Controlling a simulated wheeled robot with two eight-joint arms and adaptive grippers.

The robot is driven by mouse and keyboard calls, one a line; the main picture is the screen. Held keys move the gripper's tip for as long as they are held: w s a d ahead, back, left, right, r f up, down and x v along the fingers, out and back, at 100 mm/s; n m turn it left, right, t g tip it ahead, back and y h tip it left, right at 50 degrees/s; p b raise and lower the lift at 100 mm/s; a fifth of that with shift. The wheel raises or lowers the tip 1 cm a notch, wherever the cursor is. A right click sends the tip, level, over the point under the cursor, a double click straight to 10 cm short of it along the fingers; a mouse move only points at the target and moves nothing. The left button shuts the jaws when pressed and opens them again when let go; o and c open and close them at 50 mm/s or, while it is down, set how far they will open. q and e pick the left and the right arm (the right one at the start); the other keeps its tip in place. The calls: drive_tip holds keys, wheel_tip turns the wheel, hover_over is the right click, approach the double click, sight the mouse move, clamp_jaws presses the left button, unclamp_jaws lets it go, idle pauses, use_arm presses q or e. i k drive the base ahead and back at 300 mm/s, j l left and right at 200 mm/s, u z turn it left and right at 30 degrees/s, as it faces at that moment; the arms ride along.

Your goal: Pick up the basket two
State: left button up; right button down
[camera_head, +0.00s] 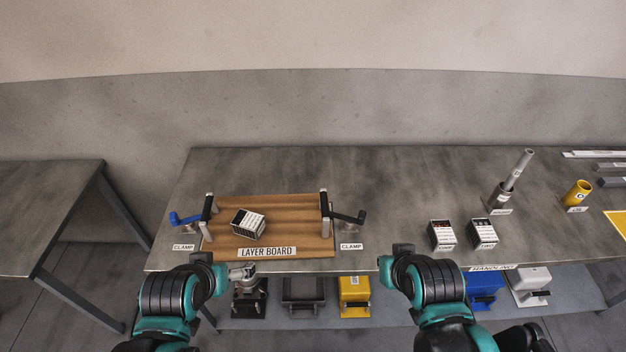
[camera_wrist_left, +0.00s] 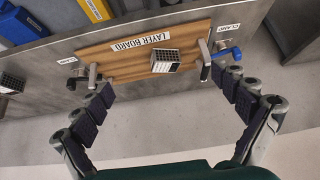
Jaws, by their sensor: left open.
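Three small white-and-black baskets with printed labels stand on the table; the labels are too small to read, so I cannot tell which is basket two. One basket (camera_head: 248,224) sits tilted in angle on the wooden layer board (camera_head: 290,208). Two baskets, one (camera_head: 442,235) beside the other (camera_head: 482,232), stand right of the board. In the left wrist view, the board basket (camera_wrist_left: 165,61) lies beyond my open, empty left gripper (camera_wrist_left: 168,84), apart from it. Another basket (camera_wrist_left: 12,83) shows at the left edge.
Clamps with a blue handle (camera_head: 183,218) and a black handle (camera_head: 348,217) flank the board. A grey tube in a holder (camera_head: 502,192) and a yellow cup (camera_head: 577,193) stand at right. Boxes, including a yellow one (camera_head: 354,294), sit on the shelf below. The table's back middle is clear.

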sight(483, 236)
drive_tip(key=z, duration=1.55)
drive_tip(key=i+l+u, duration=0.1)
drive_tip(key=u, duration=0.6)
drive_tip(key=i+l+u, duration=0.2)
drive_tip(key=l, duration=0.15)
drive_tip(key=i+l+u, duration=0.15)
drive_tip(key=l, duration=0.2)
drive_tip(key=l+u, duration=0.2)
drive_tip(key=l, duration=0.15)
drive_tip(key=i+l+u, duration=0.2)
drive_tip(key=l, duration=0.7)
drive_tip(key=i+l, duration=0.15)
drive_tip(key=l, duration=0.4)
